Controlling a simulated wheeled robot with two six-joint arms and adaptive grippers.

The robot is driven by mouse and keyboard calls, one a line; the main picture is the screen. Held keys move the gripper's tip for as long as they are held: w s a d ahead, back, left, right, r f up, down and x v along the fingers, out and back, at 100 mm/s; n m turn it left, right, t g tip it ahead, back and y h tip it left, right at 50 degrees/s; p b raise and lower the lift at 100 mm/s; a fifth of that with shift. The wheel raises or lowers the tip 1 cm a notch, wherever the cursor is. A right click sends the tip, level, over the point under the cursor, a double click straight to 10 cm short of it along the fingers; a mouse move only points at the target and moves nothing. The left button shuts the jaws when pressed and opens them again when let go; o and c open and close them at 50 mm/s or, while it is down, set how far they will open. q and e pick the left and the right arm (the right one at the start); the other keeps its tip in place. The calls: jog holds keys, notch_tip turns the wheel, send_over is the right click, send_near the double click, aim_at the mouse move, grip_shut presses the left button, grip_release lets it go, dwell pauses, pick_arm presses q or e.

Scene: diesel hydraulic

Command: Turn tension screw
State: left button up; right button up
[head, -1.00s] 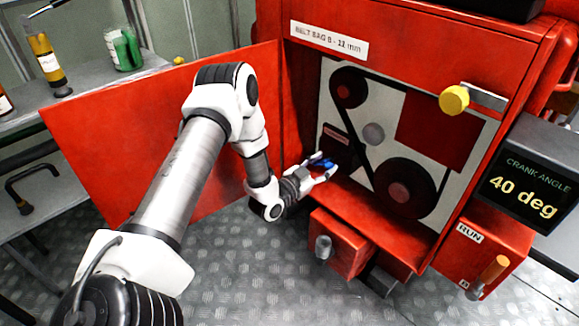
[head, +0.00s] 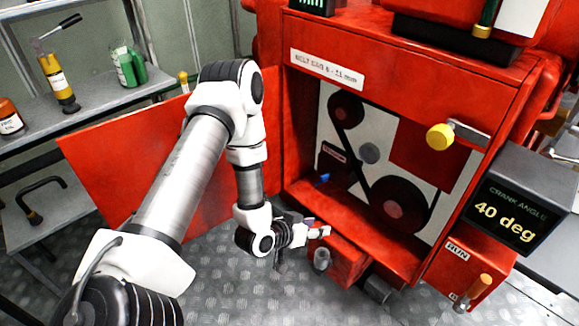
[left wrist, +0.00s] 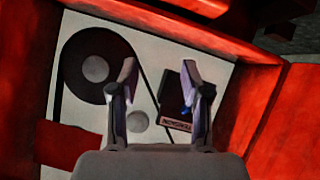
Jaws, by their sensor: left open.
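The blue tension screw (head: 322,180) sits at the dark tension block (head: 334,155) inside the open red belt housing. In the left wrist view, the screw (left wrist: 187,111) shows as a small blue spot beside the right finger, partly hidden by it, above the label reading TENSION (left wrist: 177,124). My left gripper (head: 324,231) is open and empty, below and in front of the screw and clear of it. Its two fingers (left wrist: 160,78) stand apart in the left wrist view. My right gripper is not in view.
A black belt (head: 358,160) runs between the upper and lower pulleys (head: 396,204). The open red door (head: 95,180) stands left. A red box (head: 345,262) with a grey knob (head: 321,258) juts out close to my left gripper. The crank display (head: 508,215) reads 40 deg.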

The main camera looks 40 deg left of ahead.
pick_arm(q)
jog(key=s+d+r+g+p, duration=0.1)
jog(key=s+d+g+p, duration=0.2)
jog(key=s, duration=0.5)
jog(key=s+d+r+g+y+p, duration=0.1)
jog(key=s+d+g+p, duration=0.2)
jog(key=s, duration=0.6)
jog(key=g+p, duration=0.2)
jog(key=p, duration=0.1)
jog(key=shift+m+g+p, duration=0.35)
jog(key=shift+m+g, duration=0.05)
